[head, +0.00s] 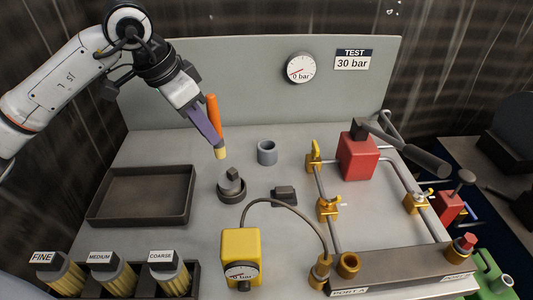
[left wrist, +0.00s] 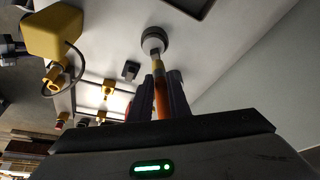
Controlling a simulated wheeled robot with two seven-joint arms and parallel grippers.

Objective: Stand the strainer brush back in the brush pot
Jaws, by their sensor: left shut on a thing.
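The strainer brush has an orange handle (head: 214,110) and a pale yellow tip (head: 221,153) pointing down. My left gripper (head: 216,140) is shut on it and holds it above the bench, tilted slightly. In the left wrist view the brush (left wrist: 161,98) shows between the two fingers of my left gripper (left wrist: 163,88). The brush pot (head: 267,146), a short grey-blue open cylinder, stands upright on the bench to the right of the brush tip, apart from it. I cannot make out the pot in the left wrist view. My right gripper is not in view.
A dark round fitting (head: 231,188) stands below the brush, with a small dark block (head: 284,195) to its right. An empty dark tray (head: 140,218) lies left. A yellow gauge box (head: 241,255) with a hose is in front. Brass-fitted pipes (head: 322,185) and a red block (head: 357,157) stand right.

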